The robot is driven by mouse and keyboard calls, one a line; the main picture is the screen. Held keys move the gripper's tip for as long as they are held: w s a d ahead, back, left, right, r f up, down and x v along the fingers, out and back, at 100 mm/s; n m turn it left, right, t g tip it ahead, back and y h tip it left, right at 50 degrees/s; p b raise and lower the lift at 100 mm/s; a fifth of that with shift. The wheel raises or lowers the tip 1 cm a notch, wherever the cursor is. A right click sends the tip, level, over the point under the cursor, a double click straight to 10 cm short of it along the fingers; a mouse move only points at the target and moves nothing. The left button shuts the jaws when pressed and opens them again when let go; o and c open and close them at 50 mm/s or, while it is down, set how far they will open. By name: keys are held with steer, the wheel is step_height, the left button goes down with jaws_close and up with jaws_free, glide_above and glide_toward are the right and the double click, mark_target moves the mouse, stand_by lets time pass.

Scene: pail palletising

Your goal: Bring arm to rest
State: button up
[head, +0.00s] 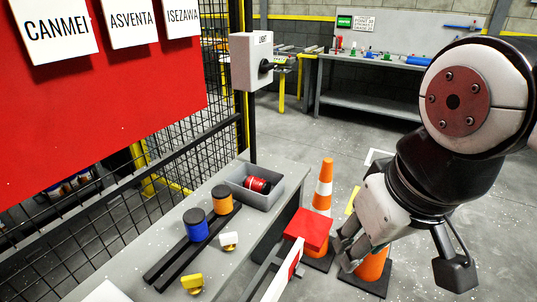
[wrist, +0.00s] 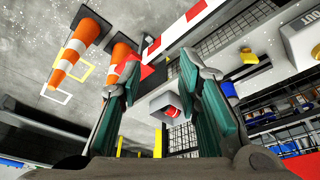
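My gripper (head: 348,240) hangs from my arm at the right of the head view, in front of the traffic cones. In the wrist view my gripper (wrist: 160,68) has its two fingers wide apart, with nothing held between them. A blue pail (head: 197,230) and an orange pail (head: 222,203) with dark lids stand on black rails on the grey bench (head: 160,228). A red pail (head: 257,185) lies on its side in a grey bin (head: 280,196); it also shows in the wrist view (wrist: 172,111), beyond the fingers.
Two orange-and-white cones (head: 323,185) (head: 374,268) stand on the floor close to my gripper. A red-and-white barrier (head: 285,272) runs beside the bench. A mesh fence and red board (head: 100,100) stand at left. A back workbench (head: 370,60) lies beyond open floor.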

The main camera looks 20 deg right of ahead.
steer(key=shift+s+a+f, duration=0.1)
steer(key=shift+s+a, duration=0.2)
steer(key=shift+s, duration=0.1)
steer(key=shift+t, duration=0.4)
step_height(320, 180, up, 5)
steer(key=p, duration=0.3)
steer(key=shift+f+p, duration=0.1)
steer(key=shift+p, duration=0.3)
